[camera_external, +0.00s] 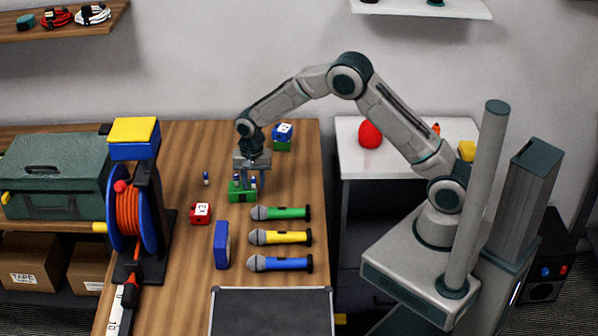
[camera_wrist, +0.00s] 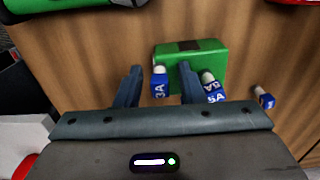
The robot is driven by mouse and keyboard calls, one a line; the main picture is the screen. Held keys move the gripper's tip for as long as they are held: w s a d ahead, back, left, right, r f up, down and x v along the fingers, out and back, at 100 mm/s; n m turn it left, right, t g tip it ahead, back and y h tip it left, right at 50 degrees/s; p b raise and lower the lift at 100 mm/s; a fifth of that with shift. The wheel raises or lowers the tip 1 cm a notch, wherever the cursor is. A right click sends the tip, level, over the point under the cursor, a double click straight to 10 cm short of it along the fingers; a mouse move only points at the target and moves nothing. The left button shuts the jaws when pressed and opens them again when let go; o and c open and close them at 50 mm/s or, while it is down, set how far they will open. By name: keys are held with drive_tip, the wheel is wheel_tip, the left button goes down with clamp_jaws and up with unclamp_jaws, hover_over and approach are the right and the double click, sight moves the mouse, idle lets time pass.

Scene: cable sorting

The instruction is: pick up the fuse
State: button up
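A green fuse holder block (camera_external: 243,197) stands on the wooden table, and it also shows in the wrist view (camera_wrist: 212,58). My gripper (camera_external: 253,186) is low over it, pointing down. In the wrist view my gripper (camera_wrist: 160,70) is open, with a blue and white fuse marked 3A (camera_wrist: 160,86) between its fingers. I see a gap on both sides of this fuse. A separate small fuse (camera_wrist: 263,97) is on the table, also in the external view (camera_external: 206,179).
Green (camera_external: 285,213), yellow (camera_external: 285,237) and blue (camera_external: 283,264) handled grey-headed tools lie in front of the block. A red block (camera_external: 201,213) and a blue piece (camera_external: 222,245) stand nearby. An orange cable reel (camera_external: 127,210) stands left. A blue-green block (camera_external: 282,137) is behind.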

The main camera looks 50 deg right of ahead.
clamp_jaws()
drive_tip(key=shift+r, duration=0.1)
